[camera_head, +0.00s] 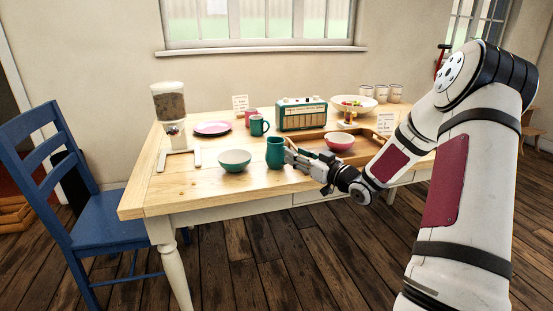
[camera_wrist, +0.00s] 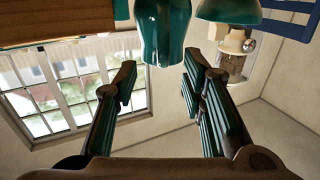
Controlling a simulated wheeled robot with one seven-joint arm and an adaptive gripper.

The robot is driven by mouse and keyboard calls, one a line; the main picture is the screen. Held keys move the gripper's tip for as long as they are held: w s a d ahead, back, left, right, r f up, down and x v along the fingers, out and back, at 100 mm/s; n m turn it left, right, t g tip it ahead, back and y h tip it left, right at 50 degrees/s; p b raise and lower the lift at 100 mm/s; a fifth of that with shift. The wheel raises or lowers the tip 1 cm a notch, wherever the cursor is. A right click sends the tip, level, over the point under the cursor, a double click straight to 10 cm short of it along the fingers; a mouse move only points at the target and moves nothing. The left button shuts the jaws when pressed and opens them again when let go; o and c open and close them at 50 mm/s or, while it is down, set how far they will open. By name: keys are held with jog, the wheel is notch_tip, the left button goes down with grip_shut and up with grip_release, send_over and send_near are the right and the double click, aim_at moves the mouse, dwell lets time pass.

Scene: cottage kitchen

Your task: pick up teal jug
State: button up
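The teal jug (camera_head: 275,154) stands upright near the front edge of the wooden table (camera_head: 183,187). My gripper (camera_head: 291,157) is at the jug's right side, low over the table, with its fingertips close to the jug. In the wrist view the jug (camera_wrist: 164,32) is at the top centre, just beyond the fingertips and roughly in line with the gap between them. My gripper (camera_wrist: 159,70) is open there, with nothing between the fingers. I cannot tell whether a finger touches the jug. Its base is cut off in the wrist view.
A teal bowl (camera_head: 235,163) sits left of the jug. Behind are a teal mug (camera_head: 259,127), a pink plate (camera_head: 212,128) and a radio (camera_head: 301,115). A wooden tray (camera_head: 309,146) with a pink bowl (camera_head: 339,143) lies right of the jug. A dispenser (camera_head: 169,104) stands left.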

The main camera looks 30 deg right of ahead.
aim_at(279, 156)
jog(key=w, duration=0.2)
jog(key=w+a+b, duration=0.1)
jog(key=w, duration=0.1)
jog(key=shift+w, duration=0.2)
grip_shut()
jog(key=shift+r, duration=0.1)
